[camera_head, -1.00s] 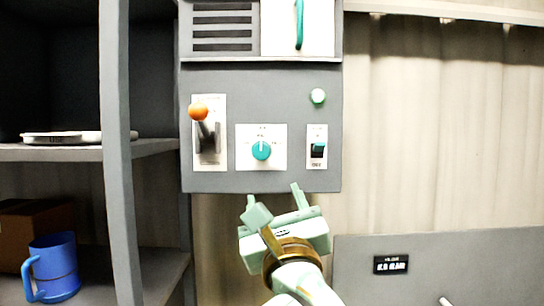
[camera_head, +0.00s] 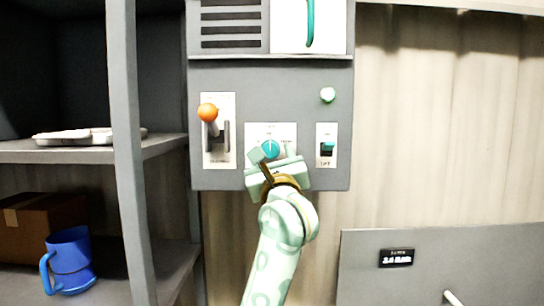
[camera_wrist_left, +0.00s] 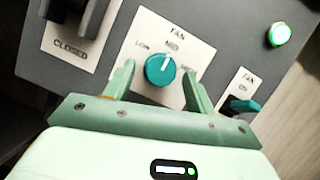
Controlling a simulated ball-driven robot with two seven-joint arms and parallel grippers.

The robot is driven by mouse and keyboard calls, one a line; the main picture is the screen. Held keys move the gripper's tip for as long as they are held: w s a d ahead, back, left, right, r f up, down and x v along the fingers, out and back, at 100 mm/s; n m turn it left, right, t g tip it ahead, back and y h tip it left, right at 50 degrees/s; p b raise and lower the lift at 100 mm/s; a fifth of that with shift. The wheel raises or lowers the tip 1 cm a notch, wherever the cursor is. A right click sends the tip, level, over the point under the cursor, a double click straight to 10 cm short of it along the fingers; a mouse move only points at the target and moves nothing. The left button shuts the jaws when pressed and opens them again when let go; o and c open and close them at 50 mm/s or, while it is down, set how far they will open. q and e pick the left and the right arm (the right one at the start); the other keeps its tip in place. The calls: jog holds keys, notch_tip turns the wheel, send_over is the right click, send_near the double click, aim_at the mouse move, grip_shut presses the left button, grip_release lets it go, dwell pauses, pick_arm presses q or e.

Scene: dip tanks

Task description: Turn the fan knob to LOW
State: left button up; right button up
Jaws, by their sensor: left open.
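The fan knob (camera_head: 271,149) is a round teal dial with a white pointer line on a white plate (camera_wrist_left: 127,49) of the grey panel. In the left wrist view the knob (camera_wrist_left: 160,70) has its line toward MED, with LOW printed on its left; the right label is partly hidden by a finger. My left gripper (camera_head: 273,157) is open in front of the knob, and in the left wrist view its fingers (camera_wrist_left: 158,82) stand on either side of it with gaps. Whether the fingertips touch the plate I cannot tell. My right gripper is out of view.
A teal rocker switch (camera_head: 327,148) and a lit green lamp (camera_head: 327,95) are to the right. A shelf (camera_head: 128,180) with a blue mug (camera_head: 70,262) stands at the left.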

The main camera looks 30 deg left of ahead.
pick_arm(q)
jog(key=shift+c, duration=0.2)
jog(key=c, duration=0.9)
jog(key=n+g+b, duration=0.1)
jog(key=n, duration=0.1)
jog(key=n+y+b, duration=0.1)
jog(key=shift+w+d+f+n+g+b, duration=0.1)
jog(key=shift+d+f+n+g+b, duration=0.05)
jog(key=shift+n+g+b, duration=0.25)
jog(key=n+g+b, duration=0.1)
jog(key=n+b, duration=0.1)
jog(key=n, duration=0.1)
jog(key=shift+w+d+y, duration=0.1)
jog(key=shift+y, duration=0.3)
jog(key=n, duration=0.1)
jog(key=n+g+b, duration=0.1)
jog(key=n, duration=0.1)
jog(key=shift+d+r+n+g, duration=0.1)
jog(key=shift+r+n+g, duration=0.2)
jog(key=shift+g, duration=0.1)
jog(key=shift+r+n+g+h+b, duration=0.2)
jog(key=shift+n+g, duration=0.25)
jog(key=shift+n, duration=0.6)
jog(key=shift+n+g+h+b, duration=0.1)
jog(key=shift+n+g+b, duration=0.3)
jog(key=shift+n, duration=0.65)
